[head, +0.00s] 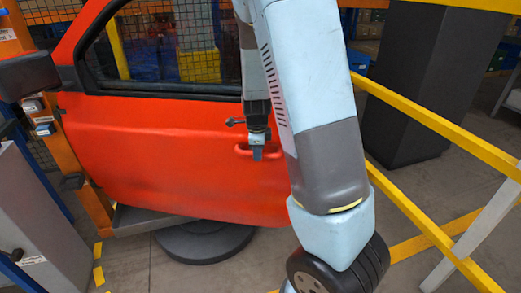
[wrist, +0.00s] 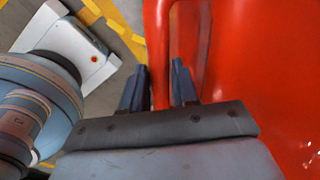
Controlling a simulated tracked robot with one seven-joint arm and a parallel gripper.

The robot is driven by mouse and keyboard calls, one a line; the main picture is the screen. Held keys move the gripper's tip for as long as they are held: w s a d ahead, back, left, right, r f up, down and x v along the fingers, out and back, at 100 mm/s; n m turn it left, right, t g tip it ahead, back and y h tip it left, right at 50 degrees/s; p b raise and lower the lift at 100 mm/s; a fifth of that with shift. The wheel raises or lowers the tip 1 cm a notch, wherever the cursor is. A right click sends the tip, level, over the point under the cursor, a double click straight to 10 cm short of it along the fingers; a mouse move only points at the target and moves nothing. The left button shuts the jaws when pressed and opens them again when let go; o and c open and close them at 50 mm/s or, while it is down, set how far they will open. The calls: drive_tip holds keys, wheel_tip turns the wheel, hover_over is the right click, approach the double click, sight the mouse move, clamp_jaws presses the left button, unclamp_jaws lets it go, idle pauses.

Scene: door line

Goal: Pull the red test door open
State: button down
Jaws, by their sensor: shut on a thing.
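The red test door (head: 170,150) fills the middle of the head view, with a dark-framed mesh window in its upper part. Its red pull handle (head: 243,152) is on the right part of the door, below a small dark knob or lever (head: 234,122). My gripper (head: 258,153) is at the handle. In the wrist view the two dark fingers of my gripper (wrist: 159,68) stand either side of the handle's red bar (wrist: 158,45), shut on it. The red door panel (wrist: 265,80) lies to the right. My arm hides the door's right edge in the head view.
An orange post (head: 75,150) stands at the door's left edge, and a round dark base (head: 205,240) is on the floor below. Yellow rails (head: 430,125) run along the right, before a dark grey cabinet (head: 420,70). A grey box (head: 40,215) stands at lower left.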

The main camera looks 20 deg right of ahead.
drive_tip(key=c, duration=1.2)
unclamp_jaws()
drive_tip(key=shift+w+a, duration=0.25)
drive_tip(key=shift+s+d, duration=0.1)
drive_tip(key=shift+d, duration=0.05)
wheel_tip(320, 180, up, 14)
drive_tip(key=s+a, duration=0.1)
drive_tip(key=s, duration=0.1)
drive_tip(key=shift+s+f, duration=0.2)
drive_tip(key=shift+f, duration=0.05)
